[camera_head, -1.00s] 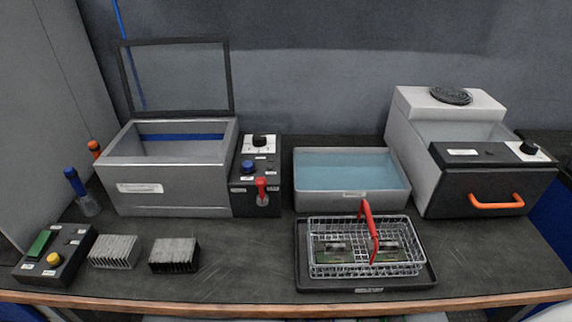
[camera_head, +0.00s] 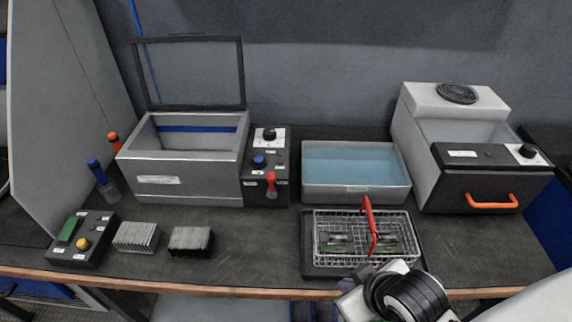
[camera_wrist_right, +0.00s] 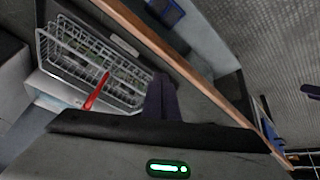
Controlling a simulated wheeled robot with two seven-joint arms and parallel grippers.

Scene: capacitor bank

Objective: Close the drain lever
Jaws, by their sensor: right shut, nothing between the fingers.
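The drain lever (camera_head: 271,186) appears to be the small red lever low on the front of the dark control box (camera_head: 266,163), right of the open steel tank (camera_head: 183,178). Its red handle stands roughly upright. My right gripper (camera_head: 350,284) is in the head view, at the front table edge below the wire basket, well apart from the lever. In the right wrist view its dark fingers (camera_wrist_right: 160,88) are together with nothing between them. The lever does not show in the wrist view. My left gripper is out of view.
A wire basket (camera_head: 340,252) with a red handle (camera_head: 369,226) holds green boards on a black tray. A water bath (camera_head: 357,187) stands behind it. Two heatsinks and a button box (camera_head: 82,240) lie left. Bare table lies before the control box.

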